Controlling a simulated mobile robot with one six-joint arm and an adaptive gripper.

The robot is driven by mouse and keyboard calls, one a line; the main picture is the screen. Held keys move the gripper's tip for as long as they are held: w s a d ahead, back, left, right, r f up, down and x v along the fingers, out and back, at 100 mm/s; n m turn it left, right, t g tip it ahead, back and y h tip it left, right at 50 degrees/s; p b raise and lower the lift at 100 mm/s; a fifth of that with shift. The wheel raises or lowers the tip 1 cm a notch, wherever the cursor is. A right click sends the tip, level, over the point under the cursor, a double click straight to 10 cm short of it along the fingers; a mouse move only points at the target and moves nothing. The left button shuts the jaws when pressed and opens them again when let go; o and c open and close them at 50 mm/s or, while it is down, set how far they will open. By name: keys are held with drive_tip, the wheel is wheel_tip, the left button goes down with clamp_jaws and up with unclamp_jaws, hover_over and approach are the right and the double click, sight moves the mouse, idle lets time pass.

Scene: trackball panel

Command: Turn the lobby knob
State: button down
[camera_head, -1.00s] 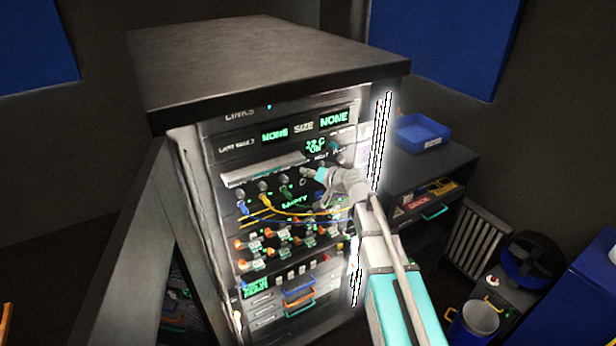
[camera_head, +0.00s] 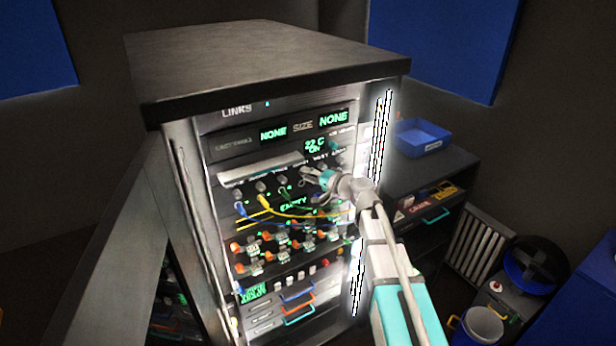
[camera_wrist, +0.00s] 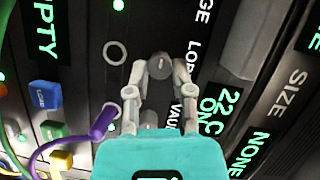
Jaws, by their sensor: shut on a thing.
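The lobby knob (camera_wrist: 160,65) is a small grey round knob on the dark panel, beside a partly covered label starting "LOB" in the wrist view. My gripper (camera_wrist: 161,76) has one finger on each side of it and is shut on it. In the head view my gripper (camera_head: 307,174) reaches the panel's upper right part, under the "22 C ON" display (camera_head: 315,146). The knob cannot be made out there behind the fingers. Another knob (camera_wrist: 150,118) with a "VAU" label lies partly hidden near my gripper's palm.
Yellow and blue cables (camera_head: 290,211) hang across the panel just below my gripper. A purple cable plug (camera_wrist: 104,122) is close to one finger in the wrist view. A bright light strip (camera_head: 380,140) edges the cabinet's right side. A blue tray (camera_head: 422,137) stands on the right.

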drive_tip(key=shift+s, duration=0.1)
drive_tip(key=shift+c, duration=2.4)
unclamp_jaws()
